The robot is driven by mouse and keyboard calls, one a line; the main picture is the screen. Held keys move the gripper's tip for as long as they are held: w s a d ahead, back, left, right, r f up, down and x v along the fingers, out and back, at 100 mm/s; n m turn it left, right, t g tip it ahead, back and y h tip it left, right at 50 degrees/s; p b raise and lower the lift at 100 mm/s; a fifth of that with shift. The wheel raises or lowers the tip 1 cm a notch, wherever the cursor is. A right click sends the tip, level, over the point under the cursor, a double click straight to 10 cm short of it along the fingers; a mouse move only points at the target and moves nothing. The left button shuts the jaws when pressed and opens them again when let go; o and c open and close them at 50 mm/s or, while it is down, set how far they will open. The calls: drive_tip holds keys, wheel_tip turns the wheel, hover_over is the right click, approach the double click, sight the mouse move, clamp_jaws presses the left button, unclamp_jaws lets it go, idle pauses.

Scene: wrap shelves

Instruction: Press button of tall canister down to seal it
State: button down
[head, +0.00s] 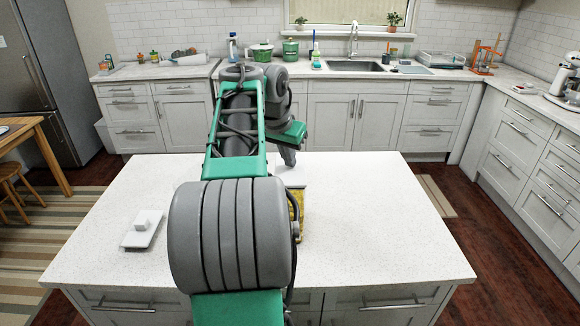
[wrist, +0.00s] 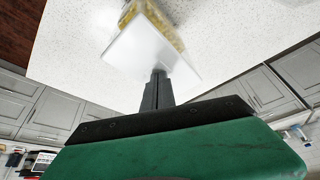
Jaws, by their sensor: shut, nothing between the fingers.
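The tall canister (head: 304,215) stands on the white island, mostly hidden behind my arm in the head view. Yellow contents show through its side. The wrist view shows its yellow side (wrist: 129,14) and its square white lid (wrist: 135,45). I cannot make out the button; my fingers may cover it. My gripper (head: 289,162) is shut and empty, pointing down at the lid. In the wrist view, the fingertips (wrist: 158,73) overlap the lid near its edge. I cannot tell whether they touch it.
A small white slab with a knob (head: 142,230) lies on the island (head: 380,235) to the left. The island's right side is clear. Behind it are counters with a sink (head: 353,65), green pots (head: 262,52) and a dish rack (head: 441,60).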

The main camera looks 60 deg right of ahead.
wheel_tip(320, 180, up, 7)
drive_tip(key=p, duration=0.7)
drive_tip(key=shift+r, duration=0.2)
drive_tip(key=w+a+f+n+t, duration=0.1)
drive_tip(key=w+a+n, duration=0.3)
drive_tip(key=a, duration=0.5)
drive_tip(key=w+a+f+n+t+y, duration=0.1)
drive_tip(key=w+a+n, duration=0.2)
drive_tip(key=w+a, duration=0.4)
drive_tip(key=w+a+f+n+t, duration=0.1)
drive_tip(key=w+a+f+n, duration=0.2)
drive_tip(key=a, duration=0.7)
drive_tip(key=s+a+f+n+y, duration=0.1)
drive_tip(key=a+f+n, duration=0.2)
drive_tip(key=a, duration=0.8)
drive_tip(key=s+a+f+n+t+y, duration=0.1)
drive_tip(key=a+f+n, duration=0.3)
drive_tip(key=a, duration=0.7)
drive_tip(key=shift+s+a+n+t+y, duration=0.3)
drive_tip(key=shift+s+n+y, duration=0.35)
drive_tip(key=shift+n+y, duration=0.15)
